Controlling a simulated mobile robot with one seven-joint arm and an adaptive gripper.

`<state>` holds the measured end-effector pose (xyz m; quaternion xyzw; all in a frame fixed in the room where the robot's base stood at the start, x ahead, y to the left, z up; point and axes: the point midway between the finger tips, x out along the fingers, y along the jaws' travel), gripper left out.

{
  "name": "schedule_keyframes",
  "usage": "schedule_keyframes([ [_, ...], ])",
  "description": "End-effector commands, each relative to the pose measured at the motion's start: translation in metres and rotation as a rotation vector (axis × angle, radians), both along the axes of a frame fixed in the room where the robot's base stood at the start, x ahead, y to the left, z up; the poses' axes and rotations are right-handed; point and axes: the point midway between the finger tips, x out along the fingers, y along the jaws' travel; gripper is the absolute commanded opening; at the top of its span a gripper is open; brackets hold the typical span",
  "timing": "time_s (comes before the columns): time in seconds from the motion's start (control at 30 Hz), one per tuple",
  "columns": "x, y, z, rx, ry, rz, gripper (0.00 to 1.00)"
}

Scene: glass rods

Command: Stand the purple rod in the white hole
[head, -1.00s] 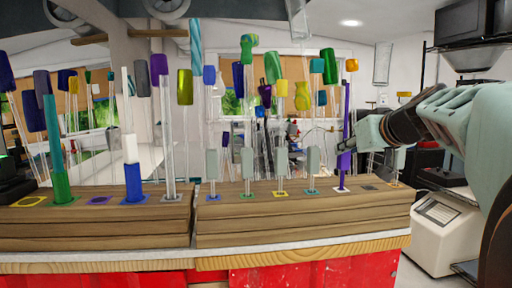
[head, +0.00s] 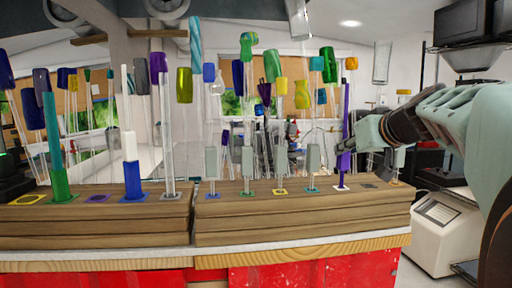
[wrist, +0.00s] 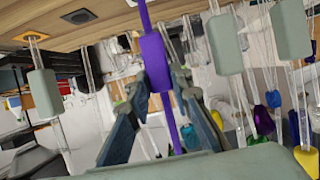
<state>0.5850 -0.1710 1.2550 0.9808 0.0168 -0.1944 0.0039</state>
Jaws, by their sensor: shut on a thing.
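The purple rod (head: 346,115) stands upright, a slim stick with a thicker purple collar (wrist: 156,62) low on it. In the head view its lower end meets the white-marked hole (head: 341,188) near the right end of the right wooden block. How deep it sits cannot be told. My gripper (head: 351,148) reaches in from the right and is shut on the rod at its collar. In the wrist view my gripper (wrist: 165,85) has one finger on each side of the collar, and the rod runs up to the block at the top edge.
The right wooden block (head: 300,220) carries a row of clear rods with grey-green collars (head: 313,158), left of the purple rod. A dark square (head: 369,185) lies just right of it. The left block (head: 95,225) holds several coloured rods. A white scale (head: 445,220) stands at right.

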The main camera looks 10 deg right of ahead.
Motion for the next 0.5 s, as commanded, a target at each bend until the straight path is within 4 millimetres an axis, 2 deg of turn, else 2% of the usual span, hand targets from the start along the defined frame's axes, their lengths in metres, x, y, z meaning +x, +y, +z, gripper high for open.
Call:
schedule_keyframes([
  [0.1, 0.0, 0.0, -0.0017, 0.0, -0.001, 0.0, 0.0],
  [0.13, 0.0, 0.0, -0.0012, 0.0, -0.001, 0.0, 0.22],
  [0.3, 0.0, 0.0, -0.0011, 0.0, 0.0, 0.0, 0.4],
  [0.5, 0.0, -0.0001, -0.0012, 0.0, 0.0, 0.0, 0.4],
])
